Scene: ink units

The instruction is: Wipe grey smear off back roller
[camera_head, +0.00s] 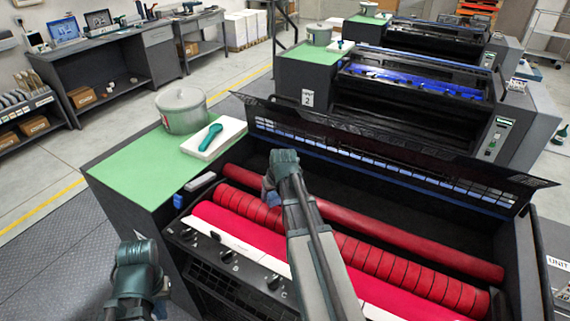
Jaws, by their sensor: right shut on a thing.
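The back roller (400,236) is a smooth red cylinder lying across the open press unit, behind a red roller with dark rings (355,252). I can make out no grey smear on its visible parts; my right arm covers part of it. My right gripper (270,192) points down over the left half of the back roller. It is shut on a small bluish thing (267,197), mostly hidden by the wrist, so I cannot tell whether it touches the roller. My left gripper (135,305) is low at the left, outside the unit; its fingers are hardly visible.
A green-topped side table (130,178) holds a lidded metal pot (182,110) and a white pad (228,135) with a teal tool (210,138). A raised dark guard (390,155) stands behind the rollers. A front panel with knobs (230,265) borders the unit.

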